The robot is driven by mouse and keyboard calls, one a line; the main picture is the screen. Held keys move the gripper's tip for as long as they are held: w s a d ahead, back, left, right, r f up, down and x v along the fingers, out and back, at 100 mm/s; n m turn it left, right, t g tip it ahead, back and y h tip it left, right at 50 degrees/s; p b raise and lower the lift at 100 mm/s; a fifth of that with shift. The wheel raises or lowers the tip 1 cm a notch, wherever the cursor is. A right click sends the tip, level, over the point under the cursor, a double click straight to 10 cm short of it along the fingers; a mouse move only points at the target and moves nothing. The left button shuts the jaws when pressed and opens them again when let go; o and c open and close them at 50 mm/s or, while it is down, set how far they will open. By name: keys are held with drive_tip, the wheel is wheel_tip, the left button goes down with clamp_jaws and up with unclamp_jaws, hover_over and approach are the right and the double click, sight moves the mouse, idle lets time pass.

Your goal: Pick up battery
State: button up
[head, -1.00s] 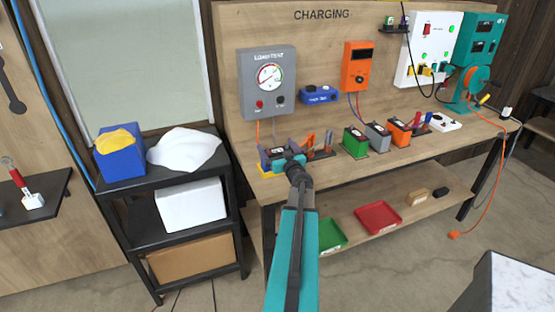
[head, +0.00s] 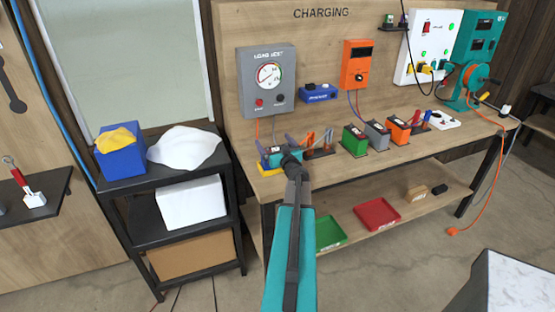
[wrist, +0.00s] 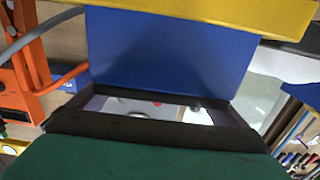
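A blue battery (wrist: 170,50) fills the upper middle of the wrist view, with its broad side in front of my gripper. In the head view the battery (head: 264,160) is mostly hidden behind my gripper (head: 280,152), at the bench's left end. The battery meets a yellow base (head: 268,170), which shows as a yellow band (wrist: 220,12) along the top of the wrist view. My gripper reaches in close to the battery. I cannot tell whether the fingers touch it or are shut on it.
Orange clamps (wrist: 22,60) stand close beside the battery. Green (head: 355,141), grey (head: 377,136) and orange (head: 398,131) batteries stand farther right on the bench. A load tester (head: 268,82) hangs above. A black shelf (head: 165,172) stands to the left.

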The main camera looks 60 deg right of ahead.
drive_tip(key=shift+r, duration=0.1)
drive_tip(key=c, duration=2)
drive_tip(key=s+a+r+b, duration=0.1)
drive_tip(key=s+a+b, duration=0.1)
drive_tip(key=s, duration=0.1)
drive_tip(key=s+a+r+b, duration=0.2)
drive_tip(key=s+a, duration=0.1)
drive_tip(key=s, duration=0.1)
drive_tip(key=s+a+r+b, duration=0.2)
drive_tip(key=s, duration=0.2)
drive_tip(key=shift+a, duration=0.25)
drive_tip(key=p, duration=0.2)
drive_tip(key=shift+s+p, duration=0.1)
drive_tip(key=shift+p, duration=0.25)
drive_tip(key=p, duration=0.4)
drive_tip(key=shift+s+a+p, duration=0.3)
drive_tip(key=shift+p, duration=0.1)
drive_tip(key=s+p, duration=0.1)
drive_tip(key=p, duration=0.4)
drive_tip(key=shift+a+r, duration=0.1)
drive_tip(key=shift+a, duration=0.2)
drive_tip(key=shift+s+a+p, duration=0.15)
drive_tip(key=shift+a+p, duration=0.05)
drive_tip(key=shift+p, duration=0.65)
